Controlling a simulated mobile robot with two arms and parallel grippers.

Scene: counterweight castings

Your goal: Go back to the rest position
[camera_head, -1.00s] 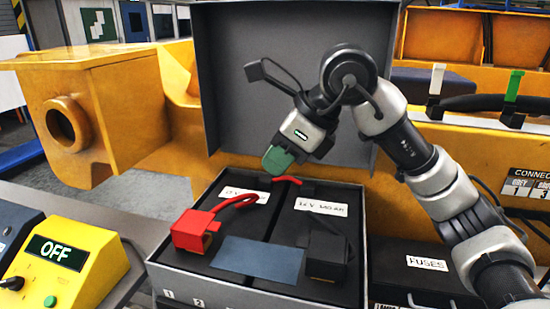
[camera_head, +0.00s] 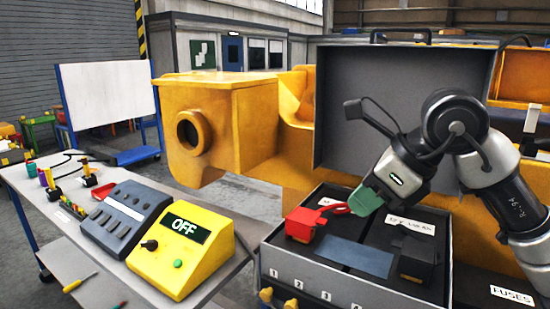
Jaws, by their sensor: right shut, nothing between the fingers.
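My right gripper (camera_head: 366,200) is shut and empty, its green fingertips pointing down and to the left. It shows above the back part of an open grey case (camera_head: 310,262), in front of the raised lid (camera_head: 390,100). I cannot tell how high the fingertips are above the case. My right arm comes in from the right edge. My left gripper is not in view.
In the case are a red clamp (camera_head: 300,224), a black clamp (camera_head: 418,258) and a blue-grey pad (camera_head: 354,257). A yellow box reading OFF (camera_head: 185,255) and a grey button console (camera_head: 128,220) stand on the left bench. A yellow machine casting (camera_head: 245,130) stands behind.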

